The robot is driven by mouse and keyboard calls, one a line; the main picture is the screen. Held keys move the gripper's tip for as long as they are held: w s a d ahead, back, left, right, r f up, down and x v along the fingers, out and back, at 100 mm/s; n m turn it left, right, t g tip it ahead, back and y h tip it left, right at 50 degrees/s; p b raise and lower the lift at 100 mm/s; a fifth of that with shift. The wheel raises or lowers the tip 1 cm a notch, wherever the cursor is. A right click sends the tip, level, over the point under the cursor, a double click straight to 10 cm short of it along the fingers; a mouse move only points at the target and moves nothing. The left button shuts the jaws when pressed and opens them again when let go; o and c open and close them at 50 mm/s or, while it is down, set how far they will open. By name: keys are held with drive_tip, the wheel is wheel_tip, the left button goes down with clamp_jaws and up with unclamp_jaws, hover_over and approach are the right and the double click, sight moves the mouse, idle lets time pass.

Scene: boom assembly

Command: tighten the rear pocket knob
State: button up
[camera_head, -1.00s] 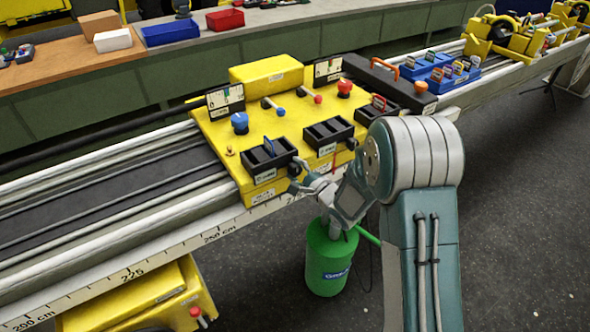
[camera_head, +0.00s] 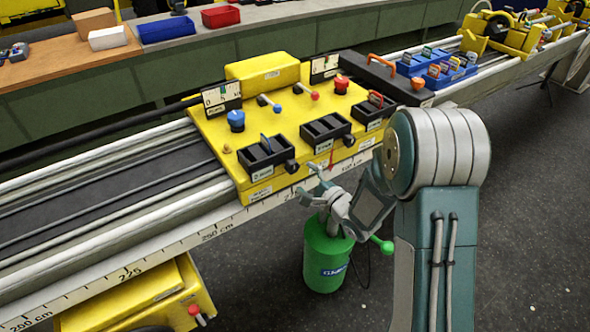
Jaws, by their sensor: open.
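The yellow carriage (camera_head: 205,125) sits on the rail and carries three black pockets. The left pocket (camera_head: 262,157) holds a blue-handled piece and has a black knob (camera_head: 291,166) at its right front corner. The middle pocket (camera_head: 325,131) looks empty and has a black knob (camera_head: 348,141) on its right. The labels are too small to read, so I cannot tell which knob is the rear one. My gripper (camera_head: 306,196) is open and empty, below and right of the left knob, apart from it.
A green canister (camera_head: 325,262) stands below my gripper. A blue tray (camera_head: 440,72) with handled pieces sits further right on the rail. Dark floor is clear at front right.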

drive_tip(key=v, duration=0.6)
drive_tip(key=shift+s+d, duration=0.2)
drive_tip(key=s+d+r+n+g+h, duration=0.2)
drive_tip(key=s+d+r+n+h, duration=0.2)
drive_tip(key=d+r+n+h, duration=0.55)
drive_tip(key=s+r+n+g+h, duration=0.1)
drive_tip(key=s+r+n+g, duration=0.2)
drive_tip(key=s, duration=0.7)
drive_tip(key=s+r+n+g, duration=0.2)
drive_tip(key=s+r+n, duration=0.1)
drive_tip(key=s, duration=0.8)
drive_tip(key=shift+s+a+r+g+h, duration=0.2)
drive_tip(key=shift+r+g+h, duration=0.1)
drive_tip(key=shift+g+h, duration=0.1)
